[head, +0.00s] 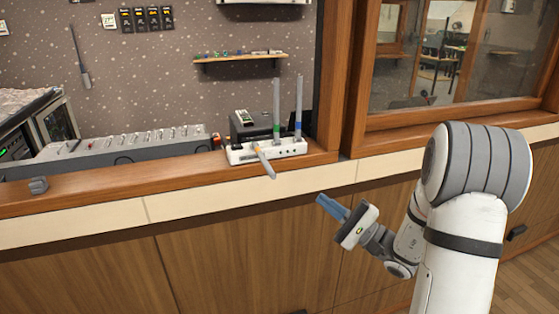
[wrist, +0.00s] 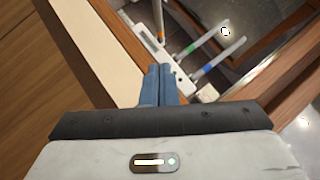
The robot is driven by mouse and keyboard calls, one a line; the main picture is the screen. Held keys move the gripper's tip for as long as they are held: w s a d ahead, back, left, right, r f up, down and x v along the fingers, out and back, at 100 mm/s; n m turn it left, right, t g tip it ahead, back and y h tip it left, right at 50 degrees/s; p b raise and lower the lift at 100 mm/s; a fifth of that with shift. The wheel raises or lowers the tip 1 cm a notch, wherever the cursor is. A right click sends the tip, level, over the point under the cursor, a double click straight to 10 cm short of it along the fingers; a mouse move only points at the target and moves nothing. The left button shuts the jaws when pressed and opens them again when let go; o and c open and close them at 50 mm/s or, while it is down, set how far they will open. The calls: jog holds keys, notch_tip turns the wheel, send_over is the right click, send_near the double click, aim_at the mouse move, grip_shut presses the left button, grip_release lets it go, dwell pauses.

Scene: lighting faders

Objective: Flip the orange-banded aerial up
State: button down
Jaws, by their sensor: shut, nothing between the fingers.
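A white box with aerials (head: 290,149) stands on the wooden ledge in the head view; part of it shows in the wrist view (wrist: 183,82). Its orange-banded aerial (head: 264,162) is folded down, pointing forward over the ledge edge; it also shows in the wrist view (wrist: 158,22). The green-banded aerial (head: 276,105) and the blue-banded aerial (head: 299,105) stand upright. My gripper (head: 322,201) is shut and empty, in front of and below the ledge, right of the orange-banded aerial's tip and apart from it. Its blue fingers (wrist: 160,70) point towards the box in the wrist view.
A grey mixing console (head: 120,150) lies left of the box, and a dark device (head: 250,124) stands behind it. A wooden window frame (head: 345,80) rises to the right.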

dwell(0.3)
jog(key=p, duration=0.4)
send_near(264, 160)
jog(key=shift+w+a+r, duration=0.25)
jog(key=shift+w+a, duration=0.65)
jog(key=shift+a, duration=0.05)
jog(key=shift+w+a+r, duration=0.25)
jog(key=shift+w+a, duration=0.6)
jog(key=shift+a, duration=0.1)
jog(key=shift+d+r, duration=0.1)
jog(key=shift+r, duration=0.05)
jog(key=shift+r+m+h+p, duration=0.3)
jog(key=shift+r+h+p, duration=0.1)
jog(key=shift+h+p, duration=0.15)
